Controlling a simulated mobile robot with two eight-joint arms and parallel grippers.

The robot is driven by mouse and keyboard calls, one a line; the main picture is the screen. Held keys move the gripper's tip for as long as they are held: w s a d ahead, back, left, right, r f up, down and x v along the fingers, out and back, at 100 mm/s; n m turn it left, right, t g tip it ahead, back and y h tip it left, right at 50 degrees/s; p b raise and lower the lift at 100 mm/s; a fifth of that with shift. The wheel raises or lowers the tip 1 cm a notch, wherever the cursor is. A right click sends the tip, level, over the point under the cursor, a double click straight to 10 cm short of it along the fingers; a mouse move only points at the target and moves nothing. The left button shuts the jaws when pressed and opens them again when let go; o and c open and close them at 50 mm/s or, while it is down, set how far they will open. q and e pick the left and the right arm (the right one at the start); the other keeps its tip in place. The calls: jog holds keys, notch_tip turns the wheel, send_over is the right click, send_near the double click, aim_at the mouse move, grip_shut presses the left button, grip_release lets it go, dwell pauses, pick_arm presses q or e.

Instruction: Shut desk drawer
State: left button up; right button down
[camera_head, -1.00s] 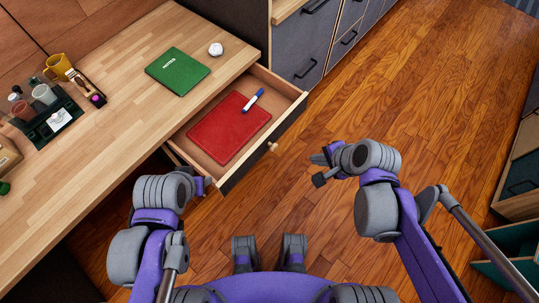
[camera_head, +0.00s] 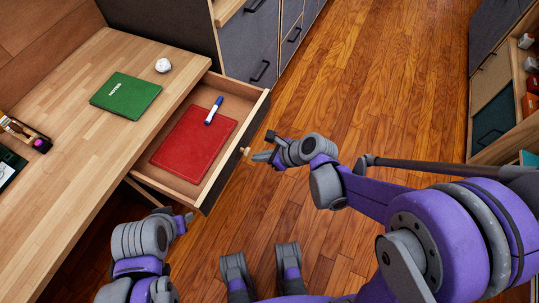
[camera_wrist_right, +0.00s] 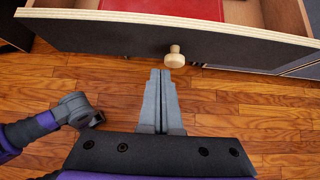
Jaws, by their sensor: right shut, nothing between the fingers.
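The desk drawer (camera_head: 209,197) is pulled out from under the wooden desk (camera_head: 60,170). Its dark front faces me and also shows in the right wrist view (camera_wrist_right: 110,37). A round wooden knob (camera_head: 245,151) sits on the front; in the wrist view the knob (camera_wrist_right: 175,57) is just ahead of my fingertips. A red folder (camera_head: 192,145) and a blue-and-white marker (camera_head: 214,110) lie inside. My right gripper (camera_head: 262,155) is shut and empty, close to the knob; touching is not clear. My left gripper (camera_head: 188,217) is near the drawer's lower left corner; its fingers are unclear.
A green notebook (camera_head: 126,96) and a crumpled white paper ball (camera_head: 163,65) lie on the desk. Dark cabinets (camera_head: 262,45) stand behind the drawer. A shelf unit (camera_head: 500,95) stands at the right. The wooden floor (camera_head: 390,90) between is clear.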

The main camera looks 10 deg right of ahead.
aim_at(236, 154)
jog(key=w+a, duration=0.1)
jog(key=w+a+f, duration=0.1)
jog(key=a, duration=0.1)
jog(key=shift+w+a+f, duration=0.1)
jog(key=shift+w+a, duration=0.4)
jog(key=shift+a, duration=0.1)
jog(key=w+a, duration=0.4)
jog(key=a, duration=0.2)
jog(key=w+a+b, duration=0.1)
jog(key=w+a, duration=0.4)
jog(key=a, duration=0.2)
jog(key=w+a, duration=0.5)
jog(key=a, duration=0.1)
jog(key=shift+a, duration=0.15)
